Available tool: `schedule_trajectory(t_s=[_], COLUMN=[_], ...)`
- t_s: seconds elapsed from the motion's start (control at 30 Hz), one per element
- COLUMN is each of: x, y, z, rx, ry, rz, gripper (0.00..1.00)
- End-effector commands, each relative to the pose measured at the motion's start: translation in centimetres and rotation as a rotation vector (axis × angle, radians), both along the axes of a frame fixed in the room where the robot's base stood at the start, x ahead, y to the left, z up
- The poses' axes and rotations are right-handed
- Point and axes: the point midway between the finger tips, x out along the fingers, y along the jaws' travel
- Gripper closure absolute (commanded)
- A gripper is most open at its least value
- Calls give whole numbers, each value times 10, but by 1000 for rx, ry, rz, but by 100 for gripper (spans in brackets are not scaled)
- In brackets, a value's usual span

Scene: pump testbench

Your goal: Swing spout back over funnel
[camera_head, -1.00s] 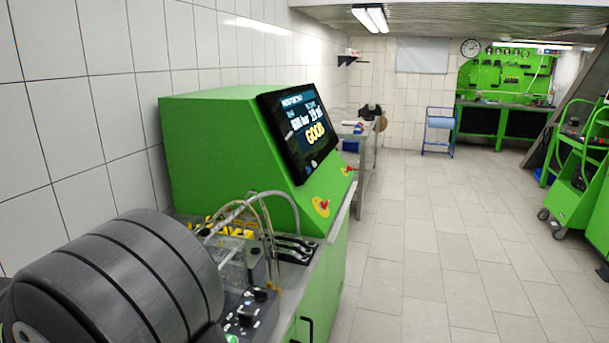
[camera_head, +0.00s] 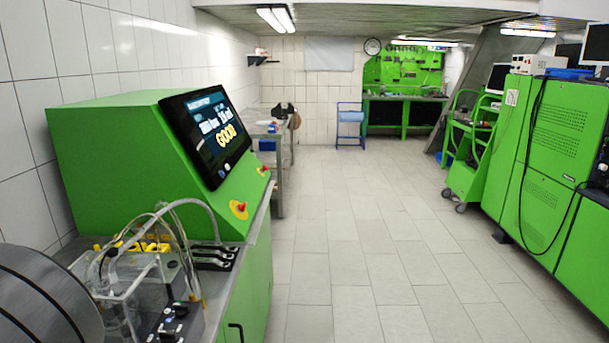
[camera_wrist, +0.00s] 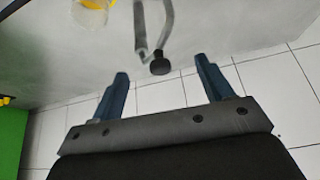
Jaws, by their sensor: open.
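My gripper (camera_wrist: 162,70) shows in the wrist view with its two blue fingers apart and nothing held. A grey bent metal tube, seemingly the spout (camera_wrist: 140,32), comes down from the top edge and ends near a round dark knob (camera_wrist: 159,66). The knob appears between the fingertips in the picture; whether it lies at their depth I cannot tell. A pale cup with a yellow edge, possibly the funnel (camera_wrist: 90,16), is at the top left, left of the tube. In the head view the gripper is hidden, and I cannot clearly pick out spout or funnel.
A clear box (camera_head: 130,297) and curved hoses (camera_head: 190,203) stand on the bench at lower left. Behind is the green testbench (camera_head: 110,150) with a screen (camera_head: 205,130) reading GOOD. The tiled floor (camera_head: 370,230) to the right is clear. A green cabinet (camera_head: 545,160) stands far right.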

Motion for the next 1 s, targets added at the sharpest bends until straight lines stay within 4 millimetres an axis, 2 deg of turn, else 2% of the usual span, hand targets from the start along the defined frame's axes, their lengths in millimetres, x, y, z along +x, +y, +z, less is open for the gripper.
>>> schedule_trajectory(t_s=[0.23,0.8,1.0], x=[0,0,0], y=[0,0,0], z=[5,50,60], rx=[2,2,1], ry=[0,0,0], rz=[0,0,0], gripper=[27,27,27])
